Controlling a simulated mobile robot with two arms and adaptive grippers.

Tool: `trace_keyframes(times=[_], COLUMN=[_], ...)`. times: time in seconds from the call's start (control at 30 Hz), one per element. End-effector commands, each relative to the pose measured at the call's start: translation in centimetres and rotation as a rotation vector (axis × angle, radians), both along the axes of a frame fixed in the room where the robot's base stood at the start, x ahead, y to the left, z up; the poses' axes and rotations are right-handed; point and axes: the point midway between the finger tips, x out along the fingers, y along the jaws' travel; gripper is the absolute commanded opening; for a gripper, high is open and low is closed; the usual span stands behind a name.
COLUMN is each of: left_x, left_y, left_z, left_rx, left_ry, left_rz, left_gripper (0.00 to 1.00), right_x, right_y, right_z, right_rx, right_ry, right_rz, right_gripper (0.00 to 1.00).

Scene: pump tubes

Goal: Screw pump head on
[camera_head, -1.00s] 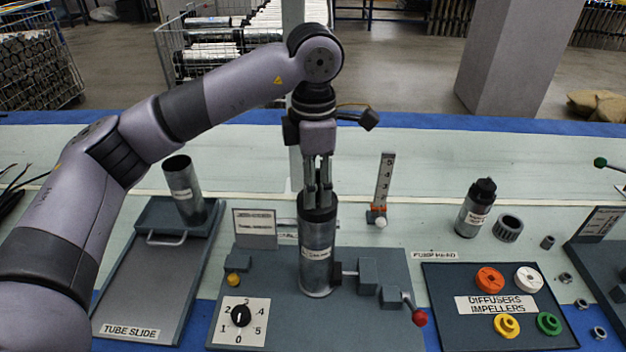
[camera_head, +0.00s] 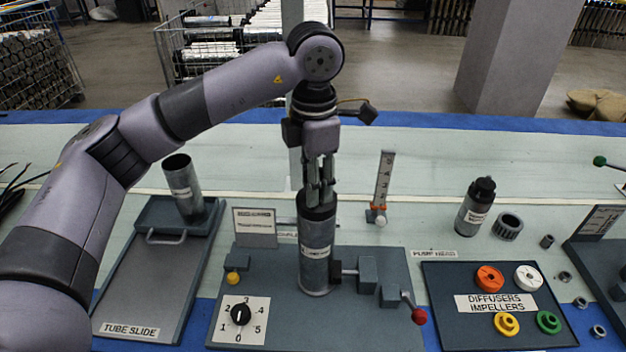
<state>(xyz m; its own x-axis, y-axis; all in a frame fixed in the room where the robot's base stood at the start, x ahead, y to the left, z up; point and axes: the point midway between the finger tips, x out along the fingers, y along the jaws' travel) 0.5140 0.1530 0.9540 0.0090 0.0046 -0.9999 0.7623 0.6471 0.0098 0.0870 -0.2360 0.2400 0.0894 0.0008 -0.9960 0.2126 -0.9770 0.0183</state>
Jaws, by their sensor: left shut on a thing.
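A silver pump tube (camera_head: 315,262) stands upright in the fixture on the grey base plate (camera_head: 270,268). A clamp (camera_head: 368,275) with a red-knobbed lever (camera_head: 419,316) sits against the tube's right side. My right gripper is not in view.
A dial (camera_head: 241,315) and a yellow button (camera_head: 233,278) are on the plate. The tube slide (camera_head: 140,290) with another tube (camera_head: 183,185) is at left. A black-capped cylinder (camera_head: 475,207), rings and the diffuser tray (camera_head: 440,310) are at right. A height gauge (camera_head: 384,180) stands behind.

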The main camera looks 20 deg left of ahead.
Motion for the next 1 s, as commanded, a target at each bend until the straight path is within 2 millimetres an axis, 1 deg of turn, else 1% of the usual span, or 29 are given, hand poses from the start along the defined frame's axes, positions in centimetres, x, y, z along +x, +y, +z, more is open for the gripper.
trace_keyframes(times=[0.03, 0.1, 0.3, 0.37, 0.5, 0.6, 0.7, 0.93, 1.0], left_x=[0.10, 0.11, 0.13, 0.15, 0.24, 0.29, 0.30, 0.29, 0.32], left_y=[0.14, 0.15, 0.17, 0.19, 0.27, 0.31, 0.32, 0.31, 0.31], left_z=[-0.12, -0.12, -0.12, -0.15, -0.16, -0.13, -0.10, -0.08, -0.10], left_rx=[0.003, 0.003, 0.003, 0.003, 0.003, 0.003, 0.003, 0.003, 0.003], left_ry=[-0.003, -0.003, -0.004, -0.004, -0.005, -0.005, -0.005, -0.005, -0.004], left_rz=[0.004, 0.004, -0.004, -0.040, -0.191, -0.270, -0.298, -0.302, -0.341], left_gripper=[0.04, 0.01, 0.01, 0.01, 0.01, 0.01, 0.01, 0.01, 0.01], right_x=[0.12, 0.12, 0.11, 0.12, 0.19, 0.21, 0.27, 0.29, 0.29], right_y=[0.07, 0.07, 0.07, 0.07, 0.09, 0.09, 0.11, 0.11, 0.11], right_z=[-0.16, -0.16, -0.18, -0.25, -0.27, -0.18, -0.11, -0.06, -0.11], right_rx=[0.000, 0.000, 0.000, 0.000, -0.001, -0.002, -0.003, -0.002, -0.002], right_ry=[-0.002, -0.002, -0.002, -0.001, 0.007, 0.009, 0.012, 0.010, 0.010], right_rz=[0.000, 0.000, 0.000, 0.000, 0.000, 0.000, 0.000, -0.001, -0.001], right_gripper=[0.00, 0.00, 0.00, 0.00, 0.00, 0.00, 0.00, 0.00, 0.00])
